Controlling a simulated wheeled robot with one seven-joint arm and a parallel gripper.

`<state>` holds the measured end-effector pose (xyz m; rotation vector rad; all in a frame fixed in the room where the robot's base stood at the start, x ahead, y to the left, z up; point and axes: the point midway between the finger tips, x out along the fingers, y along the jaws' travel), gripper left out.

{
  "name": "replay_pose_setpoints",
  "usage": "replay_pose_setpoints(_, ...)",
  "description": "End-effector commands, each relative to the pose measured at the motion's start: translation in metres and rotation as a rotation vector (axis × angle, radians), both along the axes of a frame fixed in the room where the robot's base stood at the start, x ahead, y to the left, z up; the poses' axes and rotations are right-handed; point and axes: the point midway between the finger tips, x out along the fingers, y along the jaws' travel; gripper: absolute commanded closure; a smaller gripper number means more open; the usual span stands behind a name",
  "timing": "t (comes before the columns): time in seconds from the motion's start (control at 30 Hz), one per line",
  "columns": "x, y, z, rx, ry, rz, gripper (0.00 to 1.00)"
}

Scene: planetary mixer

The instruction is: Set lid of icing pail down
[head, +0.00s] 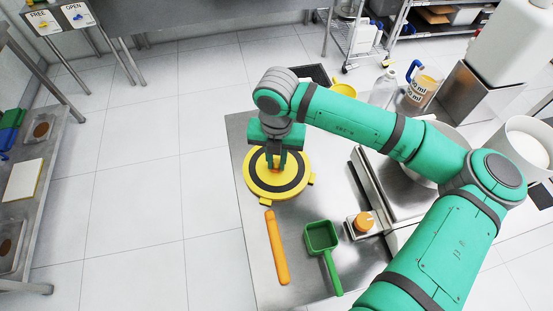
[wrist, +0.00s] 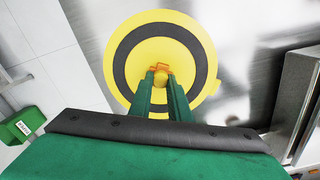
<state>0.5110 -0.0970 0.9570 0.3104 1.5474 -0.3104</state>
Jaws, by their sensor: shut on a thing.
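The icing pail lid (head: 279,188) is a yellow disc with a black ring and small tabs at its edge. It lies level at the left side of the steel table (head: 228,125). In the wrist view the lid (wrist: 135,62) fills the upper middle. My gripper (head: 274,163) points down at the lid's centre. In the wrist view its green fingers (wrist: 161,78) are closed on the small orange-yellow knob. I cannot tell whether the lid touches the surface below or hangs just above it. No pail shows clearly beneath it.
An orange stick (head: 277,248) and a green scoop (head: 321,238) lie in front of the lid. A measuring jug (head: 424,88) and a yellow container (head: 345,89) are behind. The table's left edge is close.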

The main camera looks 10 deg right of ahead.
Motion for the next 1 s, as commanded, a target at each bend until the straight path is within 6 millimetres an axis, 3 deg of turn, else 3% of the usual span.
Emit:
replay_pose_setpoints(0.07,0.000,0.000,-0.002,0.000,0.000,0.000,1.00)
replay_pose_setpoints(0.1,0.000,0.000,-0.002,0.000,0.000,0.000,0.74)
replay_pose_setpoints(0.17,0.000,0.000,-0.002,0.000,0.000,0.000,0.65)
replay_pose_setpoints(0.57,0.000,0.000,0.006,-0.001,-0.002,0.000,0.65)
replay_pose_setpoints(1.0,0.001,0.000,0.086,-0.003,-0.002,0.000,0.65)
